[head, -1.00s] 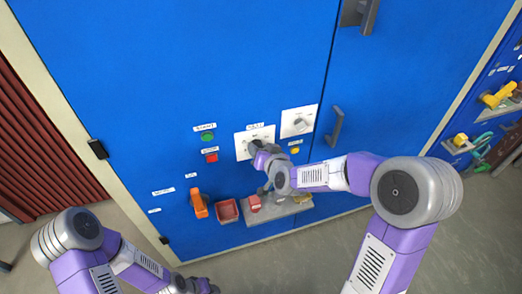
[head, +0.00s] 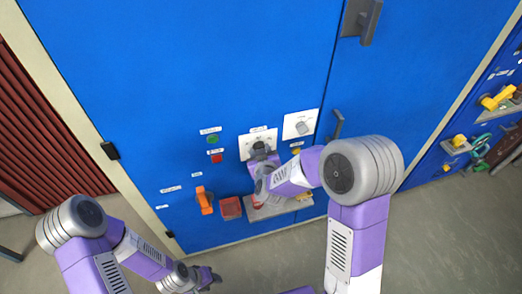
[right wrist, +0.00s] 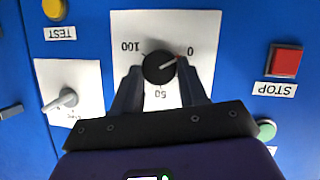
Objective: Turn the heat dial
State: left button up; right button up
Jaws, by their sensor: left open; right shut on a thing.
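The heat dial (right wrist: 159,67) is a black round knob on a white plate (right wrist: 205,25) marked 0, 50 and 100. In the right wrist view the plate is upside down, and the knob's pale line points towards the 0. My right gripper (right wrist: 160,85) has a finger on each side of the knob and is shut on it. In the head view the plate (head: 245,147) is partly covered by my right gripper (head: 260,152). My left gripper (head: 213,278) is open and empty, low in front of the cabinet.
A smaller grey knob (right wrist: 68,97) on its own white plate, a yellow TEST button (right wrist: 54,9), a red STOP button (right wrist: 285,60) and a green button (right wrist: 265,130) surround the dial. Below are an orange handle (head: 204,201), a red bin (head: 230,208) and a grey shelf (head: 270,211).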

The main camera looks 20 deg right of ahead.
jog(key=shift+r, duration=0.1)
dwell(0.3)
jog(key=o, duration=1)
jog(key=shift+o, duration=0.2)
jog(key=p+v, duration=0.1)
jog(key=v, duration=0.6)
jog(key=shift+s, duration=0.25)
